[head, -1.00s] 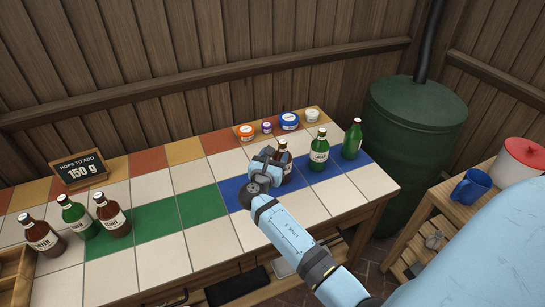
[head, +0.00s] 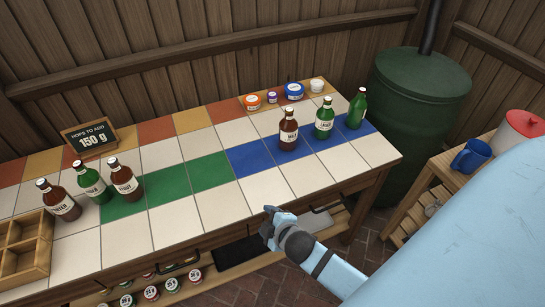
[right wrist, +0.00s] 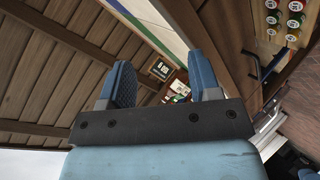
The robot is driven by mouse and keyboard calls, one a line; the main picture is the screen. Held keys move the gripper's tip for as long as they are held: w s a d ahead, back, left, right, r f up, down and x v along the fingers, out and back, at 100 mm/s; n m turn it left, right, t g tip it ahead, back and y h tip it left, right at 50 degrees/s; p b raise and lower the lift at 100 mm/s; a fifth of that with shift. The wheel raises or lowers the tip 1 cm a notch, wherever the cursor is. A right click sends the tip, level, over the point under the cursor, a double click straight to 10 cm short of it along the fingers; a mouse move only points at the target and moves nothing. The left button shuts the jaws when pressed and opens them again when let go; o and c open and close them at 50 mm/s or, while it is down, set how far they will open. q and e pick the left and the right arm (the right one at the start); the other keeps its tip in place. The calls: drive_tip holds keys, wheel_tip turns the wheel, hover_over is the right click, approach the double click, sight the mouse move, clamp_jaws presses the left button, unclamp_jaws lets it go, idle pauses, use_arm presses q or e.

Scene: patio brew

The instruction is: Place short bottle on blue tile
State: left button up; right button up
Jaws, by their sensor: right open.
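A brown bottle (head: 288,131) stands upright on the blue tiles (head: 249,159). To its right, a green bottle (head: 324,120) and another green bottle (head: 357,110) also stand on blue tiles. At the left, a brown bottle (head: 60,202), a green bottle (head: 91,186) and another brown bottle (head: 124,181) stand grouped near the green tiles. I cannot tell for sure which is the short bottle. My right gripper (head: 270,222) is open and empty, by the table's front edge, apart from every bottle. In the right wrist view, nothing is between its fingers (right wrist: 165,88). My left gripper is out of view.
Small tubs, such as an orange one (head: 252,102) and a blue one (head: 293,92), stand at the back right. A chalkboard sign (head: 90,140) is at the back left. A wooden crate (head: 38,272) sits front left. A side table holds a blue mug (head: 474,155).

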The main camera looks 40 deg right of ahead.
drive_tip(key=s+a+f+m+y, duration=0.2)
drive_tip(key=s+a+m+y, duration=0.2)
drive_tip(key=s, duration=0.6)
drive_tip(key=a+m, duration=0.2)
drive_tip(key=m, duration=0.1)
drive_tip(key=shift+f+m+g, duration=0.2)
drive_tip(key=shift+m+g, duration=0.1)
drive_tip(key=shift+a, duration=0.1)
